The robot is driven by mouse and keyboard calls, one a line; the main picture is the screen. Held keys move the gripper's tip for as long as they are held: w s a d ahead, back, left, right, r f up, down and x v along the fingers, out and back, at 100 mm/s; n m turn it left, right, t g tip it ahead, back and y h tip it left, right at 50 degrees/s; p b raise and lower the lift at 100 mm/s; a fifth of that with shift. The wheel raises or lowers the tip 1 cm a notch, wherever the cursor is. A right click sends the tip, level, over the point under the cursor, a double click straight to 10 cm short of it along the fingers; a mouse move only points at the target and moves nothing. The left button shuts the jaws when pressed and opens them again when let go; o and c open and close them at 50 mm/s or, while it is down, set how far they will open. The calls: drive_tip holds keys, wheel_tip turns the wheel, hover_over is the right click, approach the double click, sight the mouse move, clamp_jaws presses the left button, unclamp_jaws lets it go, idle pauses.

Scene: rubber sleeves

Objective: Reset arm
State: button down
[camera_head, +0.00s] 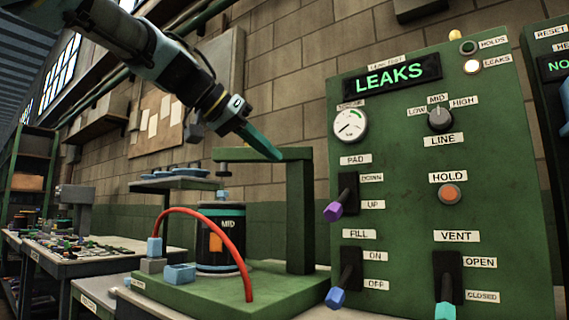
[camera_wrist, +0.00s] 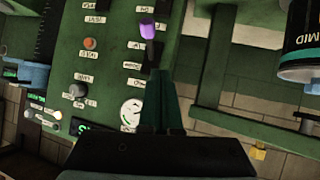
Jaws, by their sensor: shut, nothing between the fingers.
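My arm reaches in from the upper left in the head view. My gripper (camera_head: 275,154) is shut and empty, its teal fingers held together in front of the green press frame. In the wrist view the closed fingers (camera_wrist: 169,75) point up toward the purple pad lever (camera_wrist: 148,29), apart from it as far as I can tell. The green control panel (camera_head: 400,200) stands to the right in the head view. Its display (camera_head: 391,77) reads LEAKS, and the LEAKS lamp (camera_head: 473,67) is lit white. The purple pad lever (camera_head: 333,211) and blue fill lever (camera_head: 335,298) point downward.
A dark can (camera_head: 220,245) marked MID stands on the green base under the press frame (camera_head: 300,215). A red hose (camera_head: 238,240) arches in front of it from a blue fitting (camera_head: 154,248). A cluttered table (camera_head: 60,265) stands at left. The teal vent lever (camera_head: 446,310) is low on the panel.

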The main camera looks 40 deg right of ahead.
drive_tip(key=shift+v, duration=0.9)
drive_tip(key=shift+f, duration=0.15)
drive_tip(key=w+a+f+n+t+y, duration=0.1)
drive_tip(key=w+a+f+n+y, duration=0.15)
drive_tip(key=w+a+f, duration=0.5)
drive_tip(key=w+a+f+n+t+y, duration=0.1)
drive_tip(key=w+a+f+n+y, duration=0.2)
drive_tip(key=f, duration=0.8)
drive_tip(key=w+a+f+n+t+y, duration=0.15)
drive_tip(key=w+a+f+n, duration=0.35)
drive_tip(key=f, duration=0.5)
drive_tip(key=s+a+f+n+g+y, duration=0.1)
drive_tip(key=s+a+f+n+y, duration=0.2)
drive_tip(key=a+f, duration=0.85)
drive_tip(key=s+a+f+n+g+y, duration=0.15)
drive_tip(key=s+a+f, duration=0.35)
drive_tip(key=a+f, duration=0.6)
wheel_tip(320, 180, up, 22)
drive_tip(key=a+t+p, duration=0.1)
drive_tip(key=p, duration=2)
drive_tip(key=shift+s+a+n, duration=0.2)
drive_tip(key=shift+a+n, duration=0.1)
drive_tip(key=shift+f, duration=0.1)
